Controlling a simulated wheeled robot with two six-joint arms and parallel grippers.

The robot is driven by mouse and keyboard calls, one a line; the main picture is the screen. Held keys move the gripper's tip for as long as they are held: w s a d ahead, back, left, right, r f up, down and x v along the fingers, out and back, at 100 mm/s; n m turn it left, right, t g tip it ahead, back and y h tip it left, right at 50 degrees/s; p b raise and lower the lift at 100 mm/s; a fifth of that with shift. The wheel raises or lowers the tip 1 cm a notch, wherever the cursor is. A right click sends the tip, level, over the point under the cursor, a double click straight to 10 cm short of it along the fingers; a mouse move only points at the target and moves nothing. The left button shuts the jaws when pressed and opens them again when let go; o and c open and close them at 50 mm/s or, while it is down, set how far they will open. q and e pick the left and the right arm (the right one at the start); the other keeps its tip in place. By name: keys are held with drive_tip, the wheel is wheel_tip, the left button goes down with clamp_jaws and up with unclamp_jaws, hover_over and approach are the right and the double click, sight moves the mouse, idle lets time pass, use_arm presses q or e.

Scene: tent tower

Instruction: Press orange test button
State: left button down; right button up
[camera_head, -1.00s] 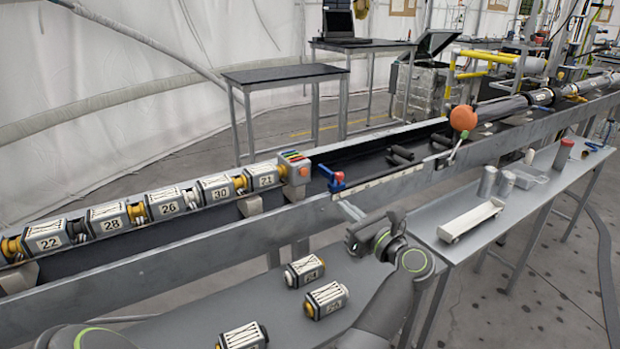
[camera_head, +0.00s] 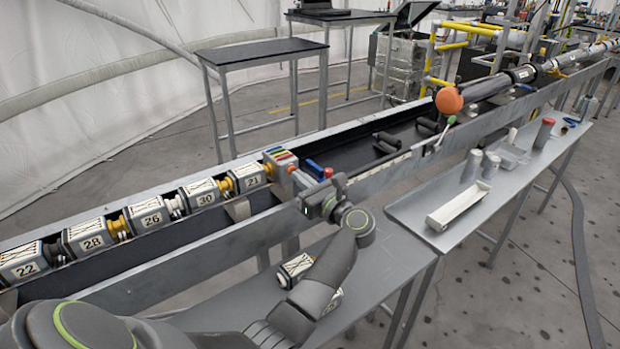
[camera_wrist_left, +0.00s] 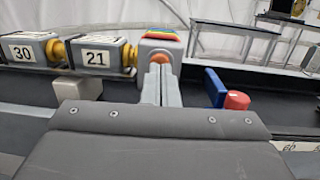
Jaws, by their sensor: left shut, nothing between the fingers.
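The test box (camera_head: 279,165) is a grey block with a rainbow-striped top, at the right end of the numbered module row. It also shows in the wrist view (camera_wrist_left: 161,40). Its orange test button (camera_wrist_left: 163,56) is on the end face, partly hidden behind my fingertips in the wrist view. My left gripper (camera_head: 297,178) is shut and empty, its fingertips in front of the button. In the wrist view the shut fingers (camera_wrist_left: 160,72) overlap the button's lower part; I cannot tell whether they touch it. My right gripper is not in view.
Module 21 (camera_head: 248,177) adjoins the box on the left. A blue lever (camera_wrist_left: 215,88) and a red knob (camera_wrist_left: 236,100) stand close right of my fingers. The rail's front wall (camera_head: 190,263) runs below. Loose modules (camera_head: 293,268) lie on the lower bench, partly behind my arm.

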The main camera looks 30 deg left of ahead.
use_arm(q)
drive_tip(key=shift+w+a, duration=0.1)
drive_tip(key=shift+a, duration=0.15)
